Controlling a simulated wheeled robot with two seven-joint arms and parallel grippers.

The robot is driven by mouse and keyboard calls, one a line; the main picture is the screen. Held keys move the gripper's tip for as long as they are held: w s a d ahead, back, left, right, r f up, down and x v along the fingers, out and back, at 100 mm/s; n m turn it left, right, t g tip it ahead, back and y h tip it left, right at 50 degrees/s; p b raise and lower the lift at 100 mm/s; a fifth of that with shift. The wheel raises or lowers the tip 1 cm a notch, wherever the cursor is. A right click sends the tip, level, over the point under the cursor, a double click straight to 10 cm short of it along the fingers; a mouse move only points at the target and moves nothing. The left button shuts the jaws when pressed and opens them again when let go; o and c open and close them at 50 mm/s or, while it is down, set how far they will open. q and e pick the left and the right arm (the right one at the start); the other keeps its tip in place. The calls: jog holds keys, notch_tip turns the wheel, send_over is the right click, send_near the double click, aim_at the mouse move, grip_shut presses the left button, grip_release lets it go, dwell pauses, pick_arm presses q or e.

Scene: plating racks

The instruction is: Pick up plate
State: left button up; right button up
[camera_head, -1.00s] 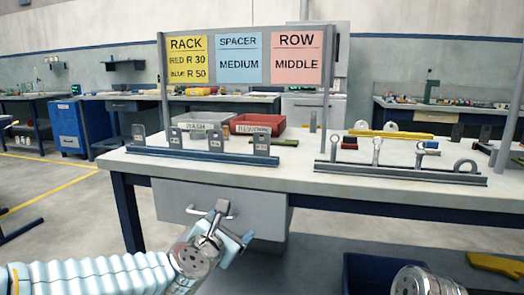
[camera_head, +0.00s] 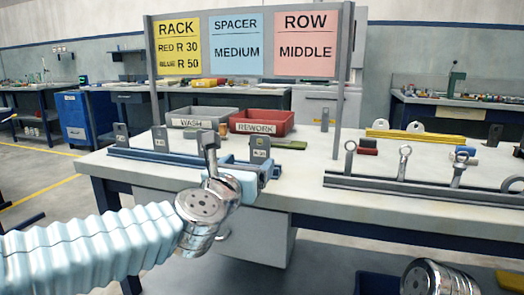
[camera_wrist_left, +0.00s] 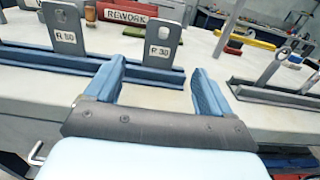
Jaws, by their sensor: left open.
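A grey metal plate marked R 30 (camera_wrist_left: 160,45) stands upright at the right end of the blue rack (camera_head: 140,155); it also shows in the head view (camera_head: 260,147). Another plate marked R 50 (camera_wrist_left: 65,38) stands left of it. More upright grey plates (camera_head: 121,135) stand further left on the rack, and my left wrist partly hides the row. My left gripper (camera_wrist_left: 158,68) is open and empty, its blue fingers on the near side of the R 30 plate, which shows between and beyond the fingertips. The fingers are largely hidden in the head view. My right gripper is out of view.
A grey WASH bin (camera_head: 195,118) and a red REWORK bin (camera_head: 262,122) stand behind the rack. A second grey rack with ring-topped posts (camera_head: 430,190) lies right. A sign board (camera_head: 250,45) reads RACK, SPACER MEDIUM, ROW MIDDLE. The table front (camera_head: 320,215) is clear.

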aim_at(260, 150)
pick_arm(q)
jog(key=p+x, duration=0.1)
jog(key=x, duration=0.4)
jog(key=shift+w, duration=0.1)
jog(key=shift+w+d+r, duration=0.15)
jog(key=shift+w, duration=0.2)
jog(key=p+x, duration=0.2)
jog(key=x, duration=0.1)
jog(key=shift+w+d+r, duration=0.1)
jog(key=shift+w, duration=0.3)
jog(key=shift+w+d, duration=0.1)
jog(key=shift+w, duration=0.2)
jog(key=c, duration=1.1)
jog(key=shift+c, duration=0.2)
